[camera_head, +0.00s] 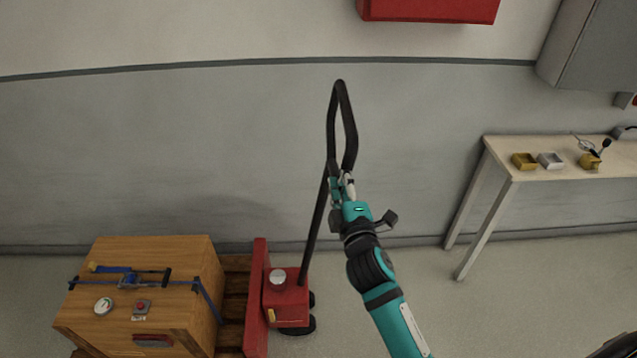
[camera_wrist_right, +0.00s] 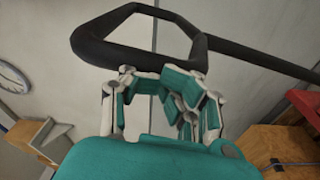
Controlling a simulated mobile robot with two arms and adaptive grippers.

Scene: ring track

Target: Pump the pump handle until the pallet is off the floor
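The pump handle (camera_head: 316,230) is a black bar with a long loop on top. It rises, leaning right, from the red pallet truck (camera_head: 286,303). My right gripper (camera_head: 342,182) is at the lower end of the loop. In the right wrist view the loop (camera_wrist_right: 125,53) crosses just beyond my fingertips (camera_wrist_right: 165,85). The fingers are bent inward with a gap between them, and nothing shows gripped. The wooden pallet (camera_head: 234,285) shows beside the red upright, under a wooden crate (camera_head: 180,262). Its underside is hidden, so its height cannot be told. My left gripper is not in view.
A light table (camera_head: 560,172) with small boxes stands at the right by the wall. A red box (camera_head: 430,8) and a grey cabinet (camera_head: 595,45) hang above. The floor between truck and table is clear.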

